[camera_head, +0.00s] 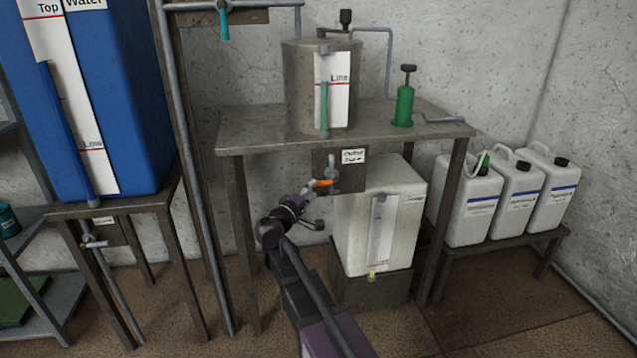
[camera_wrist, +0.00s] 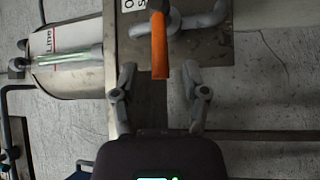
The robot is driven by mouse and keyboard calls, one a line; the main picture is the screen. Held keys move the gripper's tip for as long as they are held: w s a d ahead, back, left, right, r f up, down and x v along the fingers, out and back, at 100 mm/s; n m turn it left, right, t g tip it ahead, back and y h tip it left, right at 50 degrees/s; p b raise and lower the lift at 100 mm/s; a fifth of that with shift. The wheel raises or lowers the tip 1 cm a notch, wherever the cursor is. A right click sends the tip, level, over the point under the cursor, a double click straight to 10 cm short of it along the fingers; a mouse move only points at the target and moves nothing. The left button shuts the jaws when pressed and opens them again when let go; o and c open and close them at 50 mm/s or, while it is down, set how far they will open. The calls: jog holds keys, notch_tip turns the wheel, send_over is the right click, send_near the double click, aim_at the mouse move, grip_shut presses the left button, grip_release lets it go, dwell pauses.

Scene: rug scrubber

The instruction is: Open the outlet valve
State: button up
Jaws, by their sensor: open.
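The outlet valve's orange lever (camera_head: 323,183) sits on grey pipework below the steel table, beside a small white label (camera_head: 353,156) whose text I cannot read clearly. In the wrist view, which is turned on its side, the orange lever (camera_wrist: 159,48) points down the picture toward my gripper (camera_wrist: 158,82). My gripper is open, one finger on each side of the lever's line. The lever's free end is at or just ahead of the fingertips; I cannot tell the exact depth. In the head view my gripper (camera_head: 310,194) is close to the lever, reaching from the front.
The steel table (camera_head: 250,130) carries a metal tank (camera_head: 298,85) and a green pump (camera_head: 404,105). A white container (camera_head: 350,235) stands below, right of my arm. White jugs (camera_head: 470,205) stand on a right bench. A blue water tank (camera_head: 125,90) and upright pipes are left.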

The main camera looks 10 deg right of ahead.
aim_at(319, 183)
jog(key=shift+x, duration=2.1)
jog(key=shift+a, duration=0.1)
grip_shut()
